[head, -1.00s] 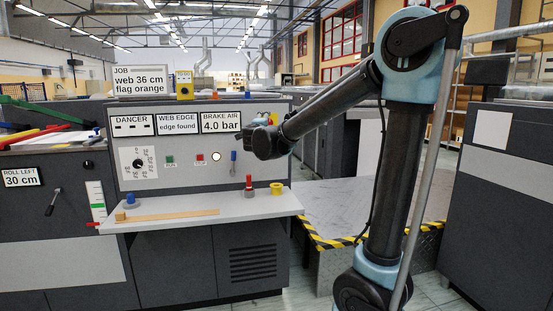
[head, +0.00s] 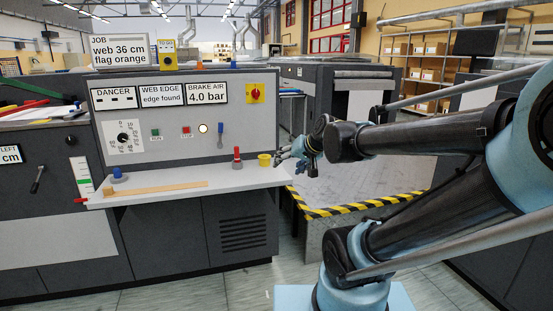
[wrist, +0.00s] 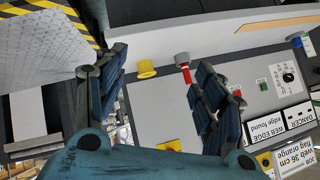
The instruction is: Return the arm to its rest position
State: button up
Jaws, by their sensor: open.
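My gripper (head: 290,155) is at the end of my arm in the head view, just right of the console's shelf and near the yellow ring. It looks small there. In the wrist view my gripper (wrist: 160,62) shows two blue and black fingers spread wide apart with nothing held between them. My arm (head: 400,145) reaches in from the right, with its forearm nearly level and its upper part folded low. The gap between the fingers looks toward the console panel and shelf.
The grey console (head: 180,130) carries a shelf (head: 230,178) with a red-handled piece (head: 237,155), a yellow ring (head: 264,160) and a wooden strip (head: 155,188). A rotary switch (head: 256,93) sits on its panel. A platform with hazard-striped edging (head: 350,208) lies below my forearm.

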jog(key=s+d+f+g+h, duration=0.5)
jog(key=s+d+f, duration=0.8)
jog(key=s, duration=0.5)
jog(key=shift+d+f+g, duration=0.35)
jog(key=shift+d+g, duration=0.25)
jog(key=shift+d, duration=0.25)
jog(key=shift+w, duration=0.1)
jog(key=shift+w+f, duration=0.2)
jog(key=shift+w, duration=0.25)
